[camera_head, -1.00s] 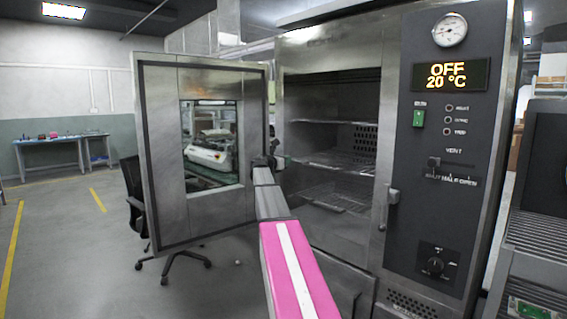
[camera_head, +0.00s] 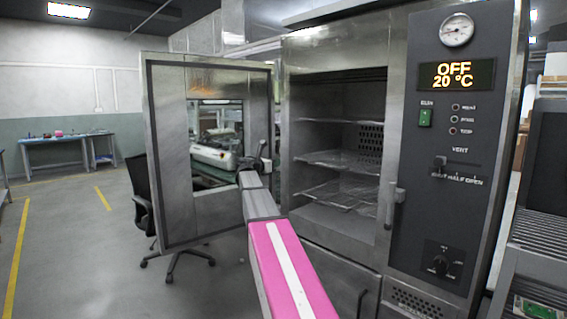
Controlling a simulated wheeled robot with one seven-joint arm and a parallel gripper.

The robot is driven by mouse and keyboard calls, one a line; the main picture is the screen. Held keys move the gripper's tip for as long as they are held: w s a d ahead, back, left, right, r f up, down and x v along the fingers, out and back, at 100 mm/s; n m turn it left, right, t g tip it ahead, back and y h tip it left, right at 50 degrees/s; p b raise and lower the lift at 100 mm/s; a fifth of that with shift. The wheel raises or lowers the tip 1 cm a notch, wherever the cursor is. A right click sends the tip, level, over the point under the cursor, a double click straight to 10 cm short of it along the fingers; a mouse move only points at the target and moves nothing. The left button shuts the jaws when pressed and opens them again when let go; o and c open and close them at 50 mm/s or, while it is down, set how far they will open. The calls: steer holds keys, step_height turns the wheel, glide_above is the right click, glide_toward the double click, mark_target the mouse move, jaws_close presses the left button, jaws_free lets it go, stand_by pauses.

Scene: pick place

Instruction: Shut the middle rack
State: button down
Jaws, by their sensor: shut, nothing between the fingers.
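The oven (camera_head: 335,52) stands open, with its door (camera_head: 172,215) swung out to the left. Inside the chamber are wire racks at different heights. The middle rack (camera_head: 342,161) lies level, and its front edge appears near the chamber opening; I cannot tell exactly how far it is pulled out. A lower rack (camera_head: 340,195) sits beneath it, and an upper rack (camera_head: 328,121) shows as a thin edge. My gripper (camera_head: 261,152) is shut and empty, between the door's right edge and the chamber opening, left of the racks and apart from them. Its fingers look small and dark.
The oven's control panel (camera_head: 450,140) is on the right, with a latch handle (camera_head: 394,198) beside the opening. An office chair (camera_head: 146,190) stands behind the door. A blue table (camera_head: 60,145) is far left. The floor at left is clear.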

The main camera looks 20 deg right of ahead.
steer(key=s+a+r+m+g+y, duration=0.3)
steer(key=s+r+m+g, duration=0.2)
steer(key=s+g, duration=0.25)
glide_toward(311, 160)
steer(key=s+d+f, duration=0.2)
steer(key=s+f, duration=0.1)
steer(key=s, duration=0.3)
steer(key=shift+d, duration=0.4)
steer(key=shift+d, duration=0.1)
steer(key=shift+w+d+r, duration=0.1)
steer(key=shift+w+d, duration=0.2)
steer(key=shift+d, duration=0.45)
steer(key=shift+w+d, duration=0.35)
steer(key=shift+d, duration=0.4)
steer(key=shift+w+d, duration=0.3)
steer(key=shift+d, duration=0.45)
